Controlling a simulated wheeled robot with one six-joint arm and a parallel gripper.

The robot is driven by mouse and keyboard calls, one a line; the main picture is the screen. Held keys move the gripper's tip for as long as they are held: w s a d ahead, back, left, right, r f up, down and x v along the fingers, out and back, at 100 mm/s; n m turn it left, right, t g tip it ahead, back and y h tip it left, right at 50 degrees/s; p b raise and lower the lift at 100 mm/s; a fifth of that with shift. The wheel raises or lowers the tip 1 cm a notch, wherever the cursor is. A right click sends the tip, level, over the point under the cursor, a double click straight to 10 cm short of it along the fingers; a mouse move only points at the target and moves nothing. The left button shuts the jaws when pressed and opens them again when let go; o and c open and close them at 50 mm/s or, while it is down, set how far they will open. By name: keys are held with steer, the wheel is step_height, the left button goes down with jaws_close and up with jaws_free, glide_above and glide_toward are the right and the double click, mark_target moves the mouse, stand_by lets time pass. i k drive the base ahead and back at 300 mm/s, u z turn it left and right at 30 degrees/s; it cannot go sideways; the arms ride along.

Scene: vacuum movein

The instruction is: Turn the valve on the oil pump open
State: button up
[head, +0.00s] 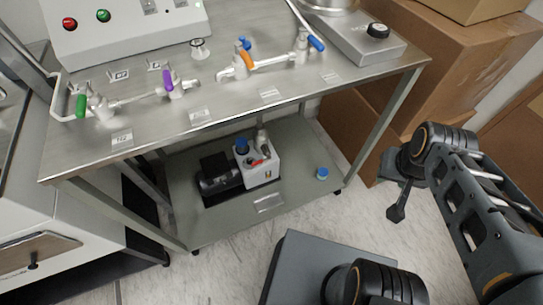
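The oil pump (262,172) stands on the cart's lower shelf. It has a white body and a black motor part at its left. A blue cap or knob (241,147) and a small red part (257,162) show on its top. I cannot tell which of these is the valve, or its setting. My gripper (397,212) hangs at the right, apart from the pump and to the right of the cart's front right leg. It is small and dark here, and its fingers cannot be told apart.
The steel cart's upper shelf (150,133) overhangs the pump and carries glass tubing with coloured valves (168,80), a control box (125,25) and a hotplate (355,40). A small blue-capped item (321,173) sits on the lower shelf's right. Cardboard boxes (470,70) stand at the right. Some front floor is clear.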

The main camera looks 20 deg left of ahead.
mark_target(269, 157)
steer(key=z, duration=0.05)
steer(key=k, duration=0.95)
steer(key=u, duration=1.25)
steer(key=i, duration=1)
steer(key=z, duration=0.05)
